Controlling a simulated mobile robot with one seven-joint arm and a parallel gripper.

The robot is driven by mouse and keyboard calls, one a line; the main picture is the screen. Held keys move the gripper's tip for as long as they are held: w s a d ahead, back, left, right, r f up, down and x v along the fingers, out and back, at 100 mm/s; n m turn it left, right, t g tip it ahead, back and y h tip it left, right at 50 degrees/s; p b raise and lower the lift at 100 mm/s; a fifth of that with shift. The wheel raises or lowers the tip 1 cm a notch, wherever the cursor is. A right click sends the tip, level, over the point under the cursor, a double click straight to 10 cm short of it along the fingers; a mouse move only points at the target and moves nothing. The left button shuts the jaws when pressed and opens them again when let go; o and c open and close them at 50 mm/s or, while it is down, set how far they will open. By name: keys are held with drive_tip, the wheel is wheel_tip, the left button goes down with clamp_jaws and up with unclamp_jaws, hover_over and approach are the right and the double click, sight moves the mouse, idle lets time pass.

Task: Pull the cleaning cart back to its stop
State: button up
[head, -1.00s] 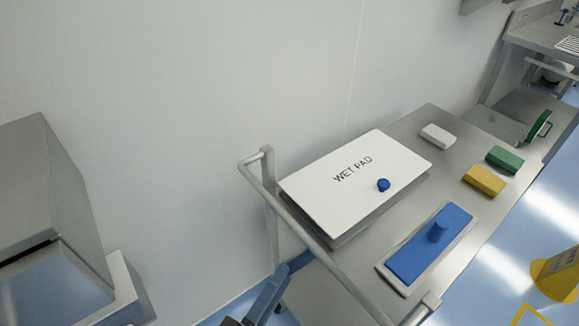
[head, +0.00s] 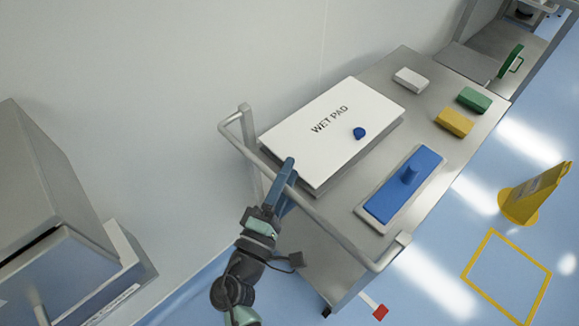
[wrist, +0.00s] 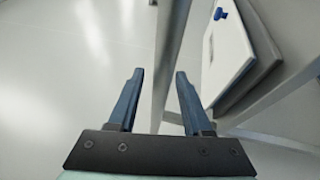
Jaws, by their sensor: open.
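The cleaning cart (head: 345,235) stands along the wall, with its grey tubular push handle (head: 330,232) at the near end. My gripper (head: 287,172) is at the handle's left part, with its blue fingers open. In the wrist view, the grey handle bar (wrist: 168,55) runs lengthwise between the open fingers (wrist: 160,74); the fingers are not closed on it. I cannot tell whether either finger touches the bar. A small red piece (head: 380,312) with a white strip shows on the floor by the cart's near end; I cannot tell whether it is the stop.
The cart carries a white WET PAD box (head: 330,125), a blue pad mop head (head: 403,187) and several coloured blocks. A yellow floor sign (head: 530,195) and a yellow floor square (head: 468,268) are at right. A grey machine (head: 60,200) stands at left.

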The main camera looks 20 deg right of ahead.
drive_tip(key=shift+w+d+r, duration=0.1)
drive_tip(key=shift+w+d, duration=0.3)
clamp_jaws()
idle(1.3)
